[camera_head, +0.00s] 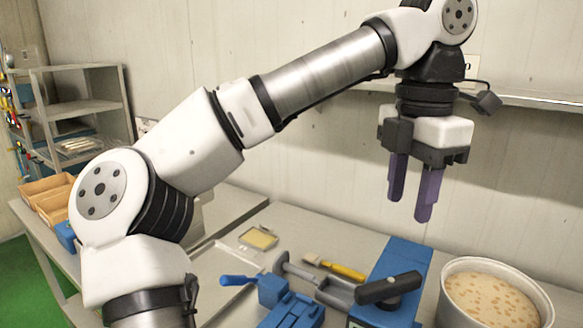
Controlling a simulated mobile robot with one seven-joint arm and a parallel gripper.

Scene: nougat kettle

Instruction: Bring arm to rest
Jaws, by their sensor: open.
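My arm reaches up and across the view from the lower left to the upper right. My gripper (412,203) hangs fingers down above the workbench at the right. Its two purple fingers are apart with nothing between them. The gripper is clear of the things below it.
Below my gripper, a blue device with a black handle (389,288) stands beside a pot of speckled nougat (490,297). A blue vise (287,301), a yellow-handled brush (336,268) and a small yellow pad (258,238) lie on the bench. A shelf rack (80,106) and wooden bins (48,195) are left.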

